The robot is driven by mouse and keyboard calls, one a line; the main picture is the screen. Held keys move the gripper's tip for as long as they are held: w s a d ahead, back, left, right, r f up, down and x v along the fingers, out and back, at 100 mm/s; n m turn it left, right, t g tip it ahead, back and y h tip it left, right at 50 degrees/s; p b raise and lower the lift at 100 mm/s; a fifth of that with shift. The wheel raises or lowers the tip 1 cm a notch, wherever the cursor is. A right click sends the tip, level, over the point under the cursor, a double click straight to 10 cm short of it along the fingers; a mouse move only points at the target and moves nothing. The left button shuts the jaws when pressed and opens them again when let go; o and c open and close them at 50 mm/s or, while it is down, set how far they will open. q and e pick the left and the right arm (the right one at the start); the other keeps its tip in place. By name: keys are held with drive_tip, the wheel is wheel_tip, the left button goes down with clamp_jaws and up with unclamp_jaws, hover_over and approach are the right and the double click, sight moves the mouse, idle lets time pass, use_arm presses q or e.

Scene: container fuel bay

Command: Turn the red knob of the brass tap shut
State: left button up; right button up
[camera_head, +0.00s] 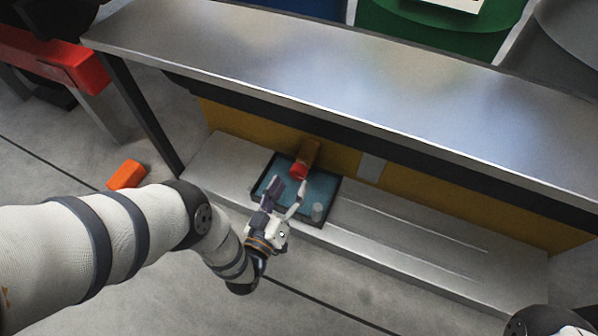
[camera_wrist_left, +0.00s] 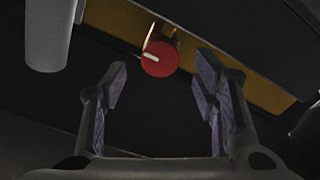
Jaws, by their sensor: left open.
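The brass tap (camera_head: 309,152) sticks out from the yellow panel under the steel bench, its red knob (camera_head: 298,171) facing me. In the left wrist view the red knob (camera_wrist_left: 161,60) is round with a short white mark left of its middle, and some brass (camera_wrist_left: 165,33) shows behind it. My left gripper (camera_head: 289,186) is open and empty, just in front of the knob, with its fingers pointing toward it. In the wrist view the knob lies between and beyond the fingertips (camera_wrist_left: 161,80), touching neither. My right gripper is out of view.
A dark-rimmed teal tray (camera_head: 328,188) lies on the low steel shelf under the tap, with a small grey cylinder (camera_head: 317,212) at its right. The steel bench top (camera_head: 350,75) overhangs the tap. An orange block (camera_head: 126,175) is on the floor at left. The shelf's right side is clear.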

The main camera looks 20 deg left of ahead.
sight(296, 176)
use_arm(q)
drive_tip(key=w+b, duration=0.1)
drive_tip(key=w, duration=0.4)
drive_tip(key=shift+b, duration=0.4)
drive_tip(key=shift+c, duration=0.5)
drive_tip(key=c, duration=1.1)
drive_tip(key=shift+o, duration=0.2)
drive_tip(key=shift+d, duration=0.1)
